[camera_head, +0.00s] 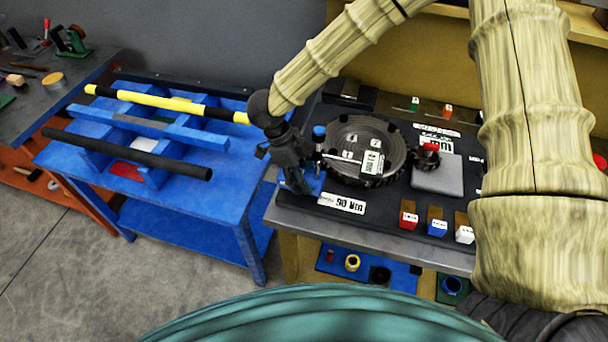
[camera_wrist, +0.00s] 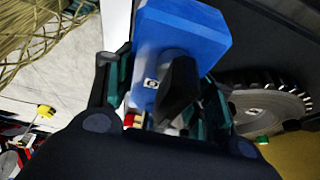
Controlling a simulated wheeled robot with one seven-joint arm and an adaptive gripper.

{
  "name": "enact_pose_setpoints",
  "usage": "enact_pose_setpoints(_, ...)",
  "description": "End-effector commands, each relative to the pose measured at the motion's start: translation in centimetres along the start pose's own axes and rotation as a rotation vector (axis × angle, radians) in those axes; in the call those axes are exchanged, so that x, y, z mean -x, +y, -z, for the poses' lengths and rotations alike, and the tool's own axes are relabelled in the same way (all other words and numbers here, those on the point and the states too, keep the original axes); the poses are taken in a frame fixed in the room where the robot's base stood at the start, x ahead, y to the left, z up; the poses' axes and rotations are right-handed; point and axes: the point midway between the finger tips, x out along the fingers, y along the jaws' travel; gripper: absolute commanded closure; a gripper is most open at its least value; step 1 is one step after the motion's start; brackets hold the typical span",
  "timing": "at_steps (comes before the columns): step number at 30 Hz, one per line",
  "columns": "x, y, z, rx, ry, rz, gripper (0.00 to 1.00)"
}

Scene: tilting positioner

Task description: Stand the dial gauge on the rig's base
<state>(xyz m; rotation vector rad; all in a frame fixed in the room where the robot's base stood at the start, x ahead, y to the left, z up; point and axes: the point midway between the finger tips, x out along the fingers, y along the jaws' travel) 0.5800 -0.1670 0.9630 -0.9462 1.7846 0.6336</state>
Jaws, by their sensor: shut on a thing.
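My gripper (camera_head: 297,178) points down at the left front of the dark rig base (camera_head: 285,203). It is shut on a blue block with a dark post in front of it, which I take for the dial gauge (camera_wrist: 185,28). The gauge's blue part also shows beside the fingertips in the head view (camera_head: 316,184). Teal finger pads stand on both sides of it in the wrist view. Its dial face is hidden. I cannot tell whether its foot touches the base. The rig's round toothed table (camera_head: 340,168) is just right of the gripper; it also shows in the wrist view (camera_wrist: 270,100).
A blue-capped post (camera_head: 319,132) stands close to my gripper. A grey plate (camera_head: 438,178) and a dark toothed part with a red top (camera_head: 429,156) lie right of the round table. Small coloured blocks (camera_head: 408,219) line the front. A blue bench (camera_head: 215,190) with bars stands left.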

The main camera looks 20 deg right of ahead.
Motion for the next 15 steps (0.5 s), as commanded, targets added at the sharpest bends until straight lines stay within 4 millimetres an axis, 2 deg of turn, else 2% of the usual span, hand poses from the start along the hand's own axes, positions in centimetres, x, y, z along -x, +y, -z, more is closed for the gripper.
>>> enact_pose_setpoints(15,-0.23,-0.02,-0.13,0.000,0.000,0.001,1.00)
